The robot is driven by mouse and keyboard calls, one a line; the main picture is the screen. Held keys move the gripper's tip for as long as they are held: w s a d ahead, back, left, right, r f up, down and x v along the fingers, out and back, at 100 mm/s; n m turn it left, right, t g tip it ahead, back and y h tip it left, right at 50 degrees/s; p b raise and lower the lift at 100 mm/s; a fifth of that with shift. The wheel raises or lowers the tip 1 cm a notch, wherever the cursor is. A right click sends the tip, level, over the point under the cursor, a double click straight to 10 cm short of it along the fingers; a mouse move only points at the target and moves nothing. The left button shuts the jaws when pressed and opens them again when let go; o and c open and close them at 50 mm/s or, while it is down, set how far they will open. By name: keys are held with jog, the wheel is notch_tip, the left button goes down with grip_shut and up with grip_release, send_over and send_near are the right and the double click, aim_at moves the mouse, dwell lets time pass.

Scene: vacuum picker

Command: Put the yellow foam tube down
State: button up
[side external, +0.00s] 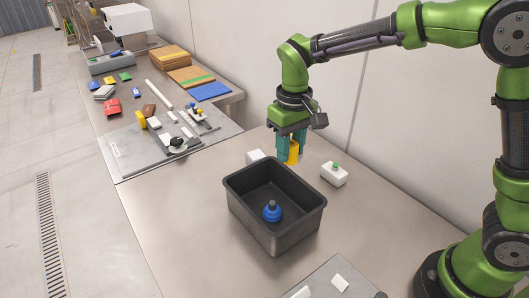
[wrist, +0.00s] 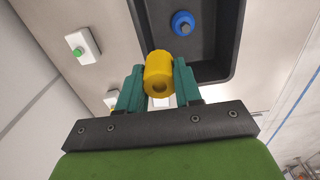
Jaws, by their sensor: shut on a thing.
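The yellow foam tube (side external: 294,153) is between the two teal fingers of my gripper (side external: 291,146), which is shut on it. In the side view the tube is held above the table, behind the far edge of the dark bin (side external: 243,209). In the wrist view it overlaps the rim of the bin (wrist: 234,45). I cannot tell its exact height.
A blue round object (side external: 271,211) sits in the bin. A white box with a green button (side external: 334,174) stands right of the bin, and another white box (side external: 255,156) behind it. Bare table (side external: 180,215) lies left of the bin. Small parts crowd the grey board (side external: 165,140) farther back.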

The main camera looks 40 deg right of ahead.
jog(key=s+d+f+n, duration=0.1)
jog(key=s+d+f, duration=0.3)
jog(key=s+d, duration=0.15)
jog(key=s+d+f+n, duration=0.2)
jog(key=s+d+f, duration=0.15)
jog(key=s, duration=0.35)
jog(key=shift+w+f, duration=0.1)
jog(key=shift+f, duration=3.5)
jog(key=shift+f, duration=0.15)
jog(key=o, duration=1)
